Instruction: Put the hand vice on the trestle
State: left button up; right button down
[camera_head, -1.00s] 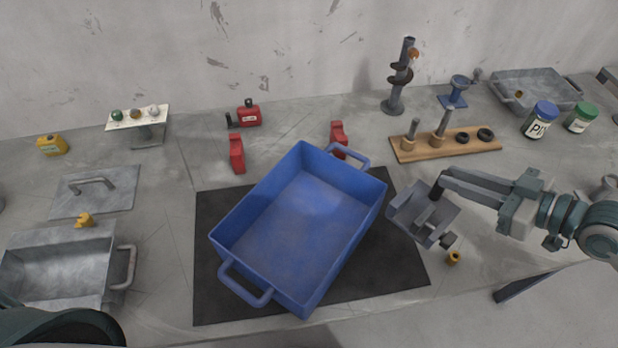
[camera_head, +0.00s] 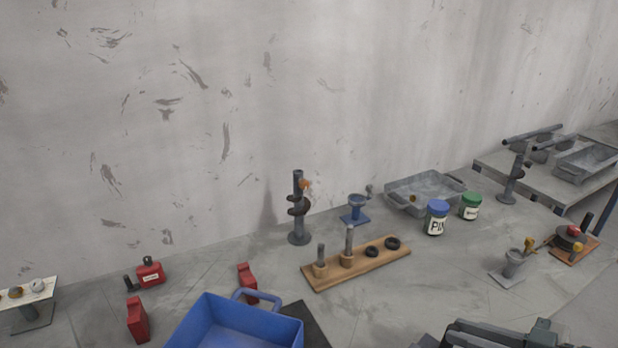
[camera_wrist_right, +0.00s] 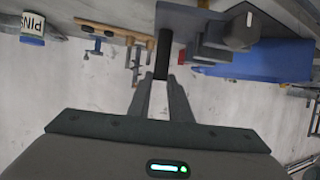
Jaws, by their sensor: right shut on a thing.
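The grey hand vice (camera_wrist_right: 195,22) is in the right wrist view, its dark handle between the fingers of my right gripper (camera_wrist_right: 162,75), which is shut on it. In the head view, my right gripper (camera_head: 452,332) shows only partly at the bottom edge; the vice is mostly cut off there. A grey table with blue legs (camera_head: 488,163) stands beyond the bench at the far right and may be the trestle. It bears a grey tray and dark bars. My left gripper is out of view.
A blue crate (camera_head: 245,318) stands at the bottom. A wooden board (camera_head: 330,278) with pegs and rings, a blue-lidded jar (camera_head: 437,220), a green-lidded jar (camera_head: 470,207) and a grey tray (camera_head: 425,190) stand on the bench. A small grey stand (camera_head: 512,265) is at the right.

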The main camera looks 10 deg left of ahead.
jog(key=shift+s+d, duration=0.1)
jog(key=shift+d, duration=0.25)
jog(key=shift+d+r+t, duration=0.1)
jog(key=shift+d+t, duration=0.15)
jog(key=shift+t, duration=0.05)
pick_arm(q)
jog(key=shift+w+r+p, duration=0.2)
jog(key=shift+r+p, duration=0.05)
jog(key=shift+p, duration=0.05)
pick_arm(e)
jog(key=w+d+r+m+t+h, duration=0.2)
jog(key=w+d, duration=0.3)
jog(key=d, duration=0.3)
jog(key=shift+w+d+m+t+h, duration=0.2)
jog(key=shift+d+m+t+h, duration=0.15)
jog(key=shift+m, duration=0.35)
jog(key=shift+w+a+r, duration=0.1)
jog(key=shift+a, duration=0.05)
